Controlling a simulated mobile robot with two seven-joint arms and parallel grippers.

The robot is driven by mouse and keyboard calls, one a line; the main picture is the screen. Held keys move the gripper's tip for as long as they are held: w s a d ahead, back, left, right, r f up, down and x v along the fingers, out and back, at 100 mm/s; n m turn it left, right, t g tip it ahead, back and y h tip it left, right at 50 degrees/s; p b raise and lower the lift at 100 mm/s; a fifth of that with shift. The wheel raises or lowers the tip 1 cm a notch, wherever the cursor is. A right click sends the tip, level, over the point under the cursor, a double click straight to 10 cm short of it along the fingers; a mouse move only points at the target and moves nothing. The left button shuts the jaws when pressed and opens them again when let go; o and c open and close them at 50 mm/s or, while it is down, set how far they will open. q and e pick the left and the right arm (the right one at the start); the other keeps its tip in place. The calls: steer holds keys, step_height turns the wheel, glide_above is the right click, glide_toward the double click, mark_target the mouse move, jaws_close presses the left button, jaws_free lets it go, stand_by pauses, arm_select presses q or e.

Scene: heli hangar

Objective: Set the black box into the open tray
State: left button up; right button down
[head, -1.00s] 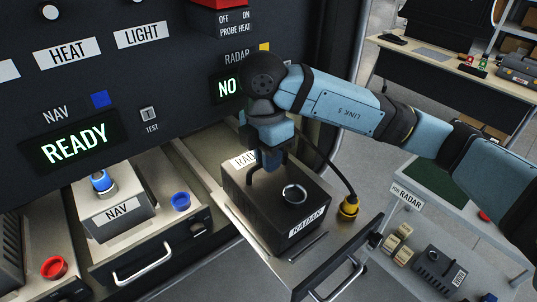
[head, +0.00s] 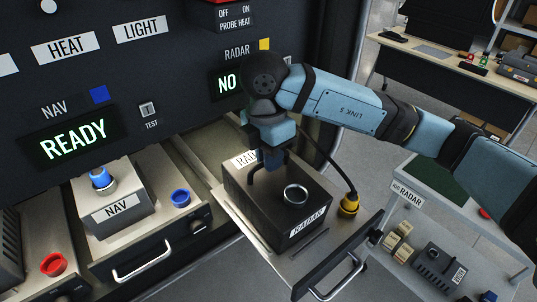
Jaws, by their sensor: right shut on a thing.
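The black box (head: 262,217), labelled RADAR on its front and with a metal ring on top, is at the open tray (head: 345,226), a pulled-out drawer with a dark front and a silver handle. I cannot tell whether its underside touches the tray floor. My right gripper (head: 268,172) comes down from above and is shut on the black box at its top handle, near the back. The arm hides part of the rear RADAR label. My left gripper is not in view.
A cable with a yellow plug (head: 349,204) hangs at the tray's right side. A NAV box (head: 117,207) sits in the neighbouring drawer at left. A cart (head: 416,178) with a RADAR label stands at right, with a dark unit (head: 437,262) on its lower part.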

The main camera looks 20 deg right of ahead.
steer(key=shift+s+d, duration=0.1)
steer(key=shift+s, duration=0.35)
stand_by(0.5)
steer(key=c, duration=1.1)
jaws_free()
